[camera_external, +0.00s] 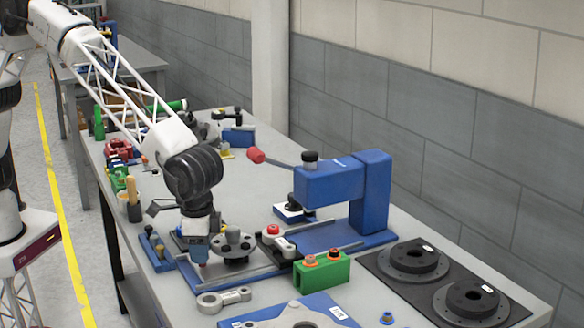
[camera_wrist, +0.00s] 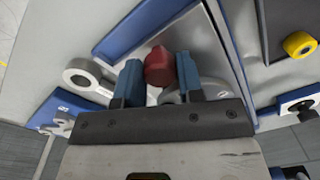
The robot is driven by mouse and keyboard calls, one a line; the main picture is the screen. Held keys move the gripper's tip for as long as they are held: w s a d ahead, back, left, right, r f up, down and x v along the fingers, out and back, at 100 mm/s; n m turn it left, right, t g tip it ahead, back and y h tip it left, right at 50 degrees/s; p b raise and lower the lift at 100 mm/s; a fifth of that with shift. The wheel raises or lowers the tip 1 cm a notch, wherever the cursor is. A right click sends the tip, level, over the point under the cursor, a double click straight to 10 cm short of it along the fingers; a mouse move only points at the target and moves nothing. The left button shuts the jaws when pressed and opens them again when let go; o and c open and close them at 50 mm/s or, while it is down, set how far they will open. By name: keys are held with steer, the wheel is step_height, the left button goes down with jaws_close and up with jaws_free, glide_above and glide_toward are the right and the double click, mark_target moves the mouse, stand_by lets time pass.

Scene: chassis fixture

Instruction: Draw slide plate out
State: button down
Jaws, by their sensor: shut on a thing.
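My gripper (camera_external: 199,255) points down at the left end of the blue press fixture. In the wrist view its two blue fingers (camera_wrist: 158,82) are shut on a red knob (camera_wrist: 158,64), one finger on each side. A red tip also shows under the fingers in the external view (camera_external: 204,265). The slide plate looks to be the bare grey metal plate (camera_wrist: 190,38) by the knob, set along blue edging; how the knob joins it is hidden. A grey round flange (camera_external: 233,242) stands just right of my gripper, on the fixture.
The blue press frame (camera_external: 372,190) rises at the right of the fixture. A grey link (camera_external: 223,299), a green block (camera_external: 322,273) and a blue plate (camera_external: 262,318) lie in front. A black plate with two rings (camera_external: 415,258) is at right. Several parts crowd the table's far left.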

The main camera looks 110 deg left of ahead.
steer(key=shift+d+r, duration=0.1)
steer(key=shift+d, duration=0.2)
steer(key=c, duration=0.9)
jaws_free()
steer(key=shift+s, duration=0.1)
steer(key=shift+c, duration=0.2)
steer(key=shift+o, duration=0.8)
steer(key=shift+a, duration=0.1)
steer(key=shift+r, duration=3.85)
